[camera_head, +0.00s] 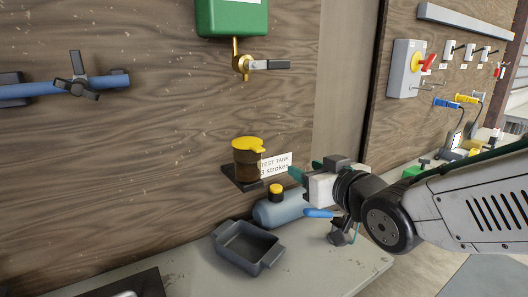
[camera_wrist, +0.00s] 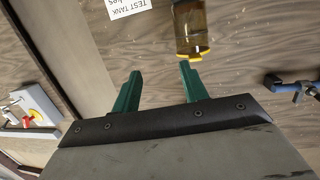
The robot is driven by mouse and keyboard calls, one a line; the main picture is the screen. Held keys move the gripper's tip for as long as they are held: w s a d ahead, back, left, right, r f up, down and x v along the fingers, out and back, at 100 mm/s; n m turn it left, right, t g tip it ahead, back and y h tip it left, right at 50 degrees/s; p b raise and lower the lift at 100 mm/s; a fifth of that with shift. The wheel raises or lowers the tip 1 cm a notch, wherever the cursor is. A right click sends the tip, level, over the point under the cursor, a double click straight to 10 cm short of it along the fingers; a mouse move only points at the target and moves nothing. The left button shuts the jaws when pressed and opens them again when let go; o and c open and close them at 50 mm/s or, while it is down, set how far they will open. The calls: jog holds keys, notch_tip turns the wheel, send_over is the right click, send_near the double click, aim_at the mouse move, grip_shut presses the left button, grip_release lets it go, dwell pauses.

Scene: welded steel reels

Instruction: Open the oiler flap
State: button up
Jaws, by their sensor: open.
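The oiler (camera_head: 247,164) is a brown see-through cup on a dark bracket on the wooden wall. Its yellow flap (camera_head: 248,143) lies across the top and looks closed, with a small tab pointing right. In the wrist view the oiler (camera_wrist: 189,28) appears upside down at the top, its yellow flap (camera_wrist: 194,57) facing the fingers. My gripper (camera_head: 299,173) is to the right of the oiler, apart from it. In the wrist view my gripper (camera_wrist: 160,72) shows two green fingers spread open with nothing between them; the flap is just beyond the right finger's tip.
A "TEST TANK" label (camera_head: 275,164) is beside the oiler. Below are a blue-grey tank (camera_head: 280,209) with a yellow cap and a grey tray (camera_head: 248,246). A green box (camera_head: 232,16) with a brass tap (camera_head: 243,65) hangs above. Wall space left of the oiler is clear.

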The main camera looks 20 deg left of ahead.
aim_at(262, 151)
jog(key=w+a+y, duration=0.1)
jog(key=a, duration=0.2)
jog(key=w+a+r+n+y, duration=0.1)
jog(key=a, duration=0.3)
jog(key=w+a, duration=0.1)
jog(key=a, duration=0.3)
jog(key=shift+r+y, duration=0.2)
jog(key=shift+y, duration=0.2)
grip_shut()
